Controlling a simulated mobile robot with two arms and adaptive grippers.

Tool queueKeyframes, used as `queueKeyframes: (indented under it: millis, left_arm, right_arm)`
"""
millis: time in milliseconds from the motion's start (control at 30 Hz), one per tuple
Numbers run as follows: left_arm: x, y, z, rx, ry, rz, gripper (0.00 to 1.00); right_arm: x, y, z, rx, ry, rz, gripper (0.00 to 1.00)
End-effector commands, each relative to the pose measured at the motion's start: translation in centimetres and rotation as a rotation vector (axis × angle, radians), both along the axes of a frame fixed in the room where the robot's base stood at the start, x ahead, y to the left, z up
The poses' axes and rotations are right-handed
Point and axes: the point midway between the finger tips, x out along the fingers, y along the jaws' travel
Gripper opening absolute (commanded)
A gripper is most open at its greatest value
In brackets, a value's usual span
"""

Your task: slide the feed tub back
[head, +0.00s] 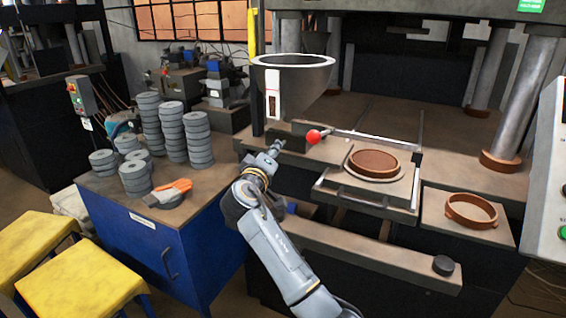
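The feed tub, seemingly the grey round-rimmed hopper (312,80), stands upright at the left front of the press bed. A white label is on its front. A red ball knob (313,137) sits just below it, at the end of a thin rod. One arm comes in from the bottom, slightly right of centre; I take it as my right. Its gripper (274,148) is left of and slightly below the knob, apart from it in the picture. Its fingers are too small to tell open from shut. My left gripper is out of view.
A blue cabinet (170,250) with stacked grey discs (171,130) and an orange-handled tool (168,192) stands left. A brown round mould (373,163) sits on the slide plate; a brown ring (471,210) lies right. A dark beam (370,256) crosses the front.

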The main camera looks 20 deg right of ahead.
Motion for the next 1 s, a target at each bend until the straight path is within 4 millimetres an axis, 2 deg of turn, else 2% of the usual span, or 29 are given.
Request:
queueKeyframes:
  millis: [33, 500, 533, 633, 667, 1000]
  left_arm:
    - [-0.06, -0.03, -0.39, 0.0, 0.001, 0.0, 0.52]
    - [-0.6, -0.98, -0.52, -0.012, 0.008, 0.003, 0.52]
    - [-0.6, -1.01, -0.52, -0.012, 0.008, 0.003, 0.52]
    - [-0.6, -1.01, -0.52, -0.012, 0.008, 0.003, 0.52]
    - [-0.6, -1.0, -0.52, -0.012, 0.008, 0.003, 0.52]
    - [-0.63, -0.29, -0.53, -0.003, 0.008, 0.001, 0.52]
  right_arm:
    - [0.21, 0.46, -0.5, 0.003, 0.005, 0.005, 0.0]
    - [0.51, 0.76, -0.45, 0.006, 0.007, 0.006, 0.0]
    - [0.51, 0.76, -0.44, 0.006, 0.007, 0.006, 0.29]
    - [0.49, 0.72, -0.41, 0.006, 0.006, 0.006, 0.49]
    - [0.49, 0.69, -0.38, 0.006, 0.006, 0.006, 0.52]
    - [0.25, 0.66, -0.22, 0.004, 0.004, 0.001, 0.52]
